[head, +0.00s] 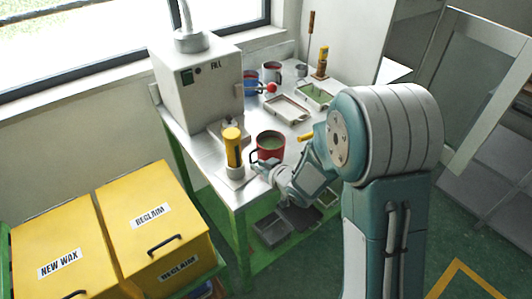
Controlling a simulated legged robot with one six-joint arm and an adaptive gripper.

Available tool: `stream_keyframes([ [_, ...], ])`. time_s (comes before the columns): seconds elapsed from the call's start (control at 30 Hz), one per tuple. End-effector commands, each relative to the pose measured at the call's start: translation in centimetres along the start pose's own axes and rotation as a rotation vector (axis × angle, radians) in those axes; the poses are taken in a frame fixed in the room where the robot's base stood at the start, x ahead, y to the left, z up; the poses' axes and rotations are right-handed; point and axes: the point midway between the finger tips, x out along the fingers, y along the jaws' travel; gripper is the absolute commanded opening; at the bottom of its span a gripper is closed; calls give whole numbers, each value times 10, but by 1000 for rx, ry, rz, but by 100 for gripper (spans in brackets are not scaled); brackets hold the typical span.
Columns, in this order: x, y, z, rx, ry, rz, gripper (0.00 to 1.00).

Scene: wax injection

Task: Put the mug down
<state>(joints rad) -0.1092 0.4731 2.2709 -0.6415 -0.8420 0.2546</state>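A red mug (268,151) with a green inside is upright near the front edge of the metal table (209,177). Its handle points to the left. My gripper (260,168) comes in from the lower right and is shut on the mug at its handle side. The fingertips are small and partly hidden here. I cannot tell whether the mug's base touches the table or is a little above it.
A yellow cylinder (233,149) on a pale base stands just left of the mug. A grey machine (197,88) is behind. Trays (287,110) and other mugs (272,71) stand farther back. Yellow bins (152,218) are at the left.

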Motion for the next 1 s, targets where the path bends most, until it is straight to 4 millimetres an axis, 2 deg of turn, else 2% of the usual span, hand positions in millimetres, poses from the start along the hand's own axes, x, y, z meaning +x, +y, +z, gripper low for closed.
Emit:
stream_keyframes([
  [0.17,13,4,0,3,2,0,23],
  [0.4,50,2,-2,-1,-1,1,23],
  [0.5,57,1,-2,-1,0,1,23],
  [0.7,57,2,-2,0,0,2,23],
  [0.73,57,2,-2,0,0,2,18],
  [0.77,56,3,-2,0,1,2,5],
  [0.8,56,3,-2,0,1,1,0],
  [1.0,56,4,-3,-1,4,2,0],
])
